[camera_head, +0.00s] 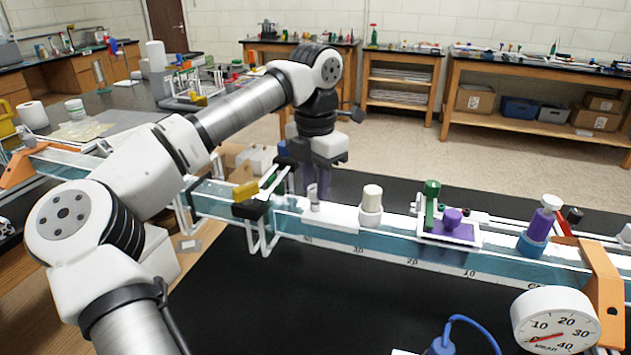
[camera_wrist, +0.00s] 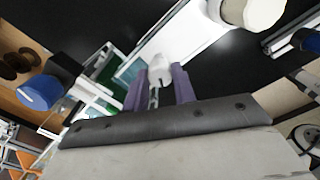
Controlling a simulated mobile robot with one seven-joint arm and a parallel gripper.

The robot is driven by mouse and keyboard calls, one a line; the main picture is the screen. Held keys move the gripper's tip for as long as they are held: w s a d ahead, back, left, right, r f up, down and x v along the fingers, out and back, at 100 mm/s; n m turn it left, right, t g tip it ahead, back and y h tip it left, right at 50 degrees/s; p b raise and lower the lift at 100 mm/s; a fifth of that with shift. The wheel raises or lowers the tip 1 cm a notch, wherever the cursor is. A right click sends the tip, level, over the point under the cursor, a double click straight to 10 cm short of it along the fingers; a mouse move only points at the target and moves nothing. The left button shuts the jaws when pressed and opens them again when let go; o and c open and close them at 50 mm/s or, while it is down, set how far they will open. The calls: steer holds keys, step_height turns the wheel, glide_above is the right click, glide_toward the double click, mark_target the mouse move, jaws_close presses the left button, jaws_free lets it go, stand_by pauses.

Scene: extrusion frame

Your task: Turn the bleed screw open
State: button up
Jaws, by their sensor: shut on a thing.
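The bleed screw appears to be the small pale fitting (camera_head: 314,197) on top of the clear channel (camera_head: 395,245), right under my gripper. In the wrist view the pale screw (camera_wrist: 160,70) stands between the two purple fingers. My gripper (camera_head: 318,183) points down over the channel. In the wrist view my gripper (camera_wrist: 158,88) is shut on this screw, with one finger on each side. The finger contact is partly hidden in the head view.
A white capped post (camera_head: 371,205) stands close to the right. Beyond it are a green lever (camera_head: 432,205), a purple knob (camera_head: 452,219) and a purple-and-blue fitting (camera_head: 538,228). A blue knob (camera_wrist: 40,92) and yellow handle (camera_head: 246,191) are to the left. A gauge (camera_head: 555,322) is front right.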

mark_target(315, 188)
steer(key=o, duration=1)
steer(key=shift+r, duration=0.1)
step_height(315, 188, up, 14)
steer(key=shift+f, duration=0.15)
steer(key=shift+f, duration=0.1)
